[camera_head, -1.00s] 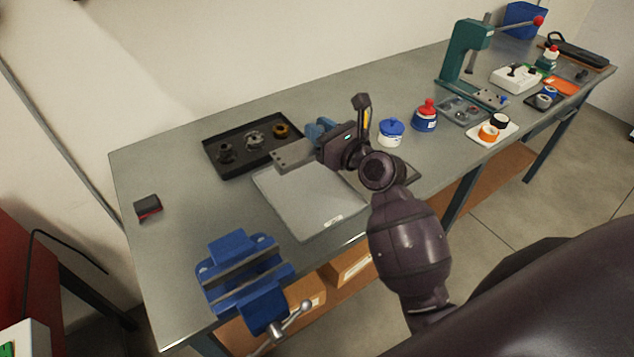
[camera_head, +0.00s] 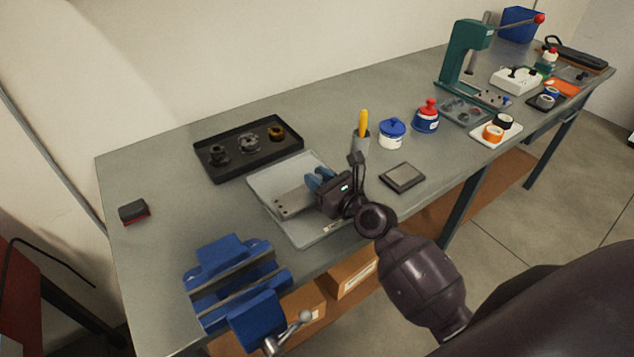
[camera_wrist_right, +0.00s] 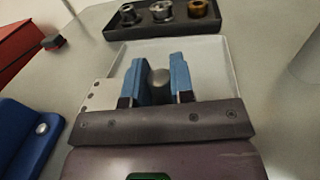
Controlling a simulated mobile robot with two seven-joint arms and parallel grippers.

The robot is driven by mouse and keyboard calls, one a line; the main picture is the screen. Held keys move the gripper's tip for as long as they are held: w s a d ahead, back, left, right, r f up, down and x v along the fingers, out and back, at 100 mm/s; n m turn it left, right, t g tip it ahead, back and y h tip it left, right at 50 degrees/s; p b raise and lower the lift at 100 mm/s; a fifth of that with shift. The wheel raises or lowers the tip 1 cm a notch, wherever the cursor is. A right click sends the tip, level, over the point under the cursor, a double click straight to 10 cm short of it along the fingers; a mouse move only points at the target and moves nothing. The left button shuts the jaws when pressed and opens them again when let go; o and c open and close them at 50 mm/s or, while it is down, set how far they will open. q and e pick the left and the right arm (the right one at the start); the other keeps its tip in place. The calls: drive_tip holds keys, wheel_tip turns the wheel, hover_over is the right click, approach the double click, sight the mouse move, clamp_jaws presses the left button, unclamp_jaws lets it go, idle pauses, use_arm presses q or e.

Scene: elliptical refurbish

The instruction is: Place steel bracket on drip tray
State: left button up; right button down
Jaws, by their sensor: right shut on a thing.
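The steel bracket (camera_head: 291,201) is a flat grey plate with small holes. It is over the shallow light-grey drip tray (camera_head: 266,186), toward its near side; I cannot tell whether it touches the tray floor. My right gripper (camera_head: 318,180) is shut on the bracket, with its blue fingers at the bracket's right end. In the right wrist view the fingers (camera_wrist_right: 158,80) stand over the tray (camera_wrist_right: 215,60). The bracket's holed edge (camera_wrist_right: 94,94) shows left of them, and the gripper body hides much of it. My left gripper is not in view.
A black tray (camera_head: 207,173) with several round parts lies behind the drip tray. A blue vise (camera_head: 235,280) stands at the near left. A small dark pad (camera_head: 402,177), a cup with a yellow-handled tool (camera_head: 361,140) and a blue-lidded jar (camera_head: 392,134) are to the right.

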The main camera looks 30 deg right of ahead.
drive_tip(key=shift+f, duration=0.15)
drive_tip(key=c, duration=1)
unclamp_jaws()
drive_tip(key=shift+f, duration=0.1)
drive_tip(key=shift+r, duration=0.25)
drive_tip(key=v, duration=1.1)
drive_tip(key=shift+s+f+b, duration=0.15)
drive_tip(key=shift+b, duration=0.25)
drive_tip(key=shift+s+d, duration=0.15)
drive_tip(key=shift+s, duration=0.15)
